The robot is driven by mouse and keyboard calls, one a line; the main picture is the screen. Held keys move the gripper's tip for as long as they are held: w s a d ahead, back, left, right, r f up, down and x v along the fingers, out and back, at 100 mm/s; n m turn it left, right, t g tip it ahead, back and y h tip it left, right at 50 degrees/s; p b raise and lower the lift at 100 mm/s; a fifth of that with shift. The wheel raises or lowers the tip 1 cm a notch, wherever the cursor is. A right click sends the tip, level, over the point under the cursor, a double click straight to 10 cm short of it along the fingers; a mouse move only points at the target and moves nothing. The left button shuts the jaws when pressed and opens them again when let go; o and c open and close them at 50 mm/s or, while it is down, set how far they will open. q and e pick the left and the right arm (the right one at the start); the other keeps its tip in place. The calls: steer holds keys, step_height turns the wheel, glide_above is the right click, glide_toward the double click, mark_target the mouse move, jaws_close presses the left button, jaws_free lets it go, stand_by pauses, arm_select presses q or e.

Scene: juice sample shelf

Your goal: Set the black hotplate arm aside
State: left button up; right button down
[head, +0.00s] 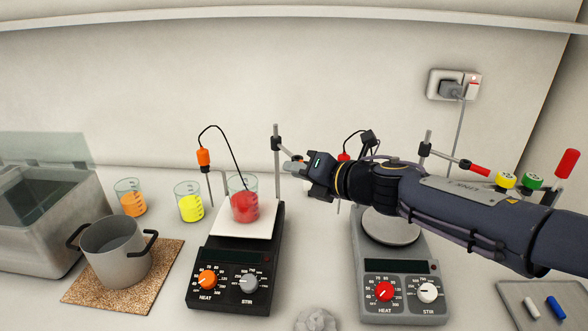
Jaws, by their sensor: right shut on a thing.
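The black hotplate (233,284) stands left of centre with a red-filled beaker (244,204) on its white top. A metal rod (277,175) rises behind its right side. The black hotplate arm (284,150) comes off a dark clamp near the rod's top and points right and toward me, clear of the space above the beaker. My right gripper (294,167) reaches in from the right and is shut on this arm's end, which it mostly hides. My left gripper is not in view.
A grey hotplate (399,292) stands right, its own red-handled arm (472,167) behind my right arm. Beakers of orange (133,203) and yellow liquid (190,207) stand left. A pot (117,258) sits on a cork mat (88,296). An orange-topped probe (204,157) stands behind.

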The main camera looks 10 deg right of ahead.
steer(key=shift+w+d+r+n+g+y+p, duration=0.2)
steer(key=shift+w+d+n+g+y+p, duration=0.2)
steer(key=shift+d+n+g+y+p, duration=0.3)
steer(key=shift+w+d+r+n+g+y+p, duration=0.15)
steer(key=shift+w+d+n+g+y+p, duration=0.3)
steer(key=shift+d, duration=0.3)
steer(key=c, duration=1.5)
jaws_free()
steer(key=shift+o, duration=0.5)
steer(key=shift+w+f, duration=0.1)
steer(key=shift+f, duration=0.05)
steer(key=v, duration=0.8)
steer(key=shift+w, duration=0.1)
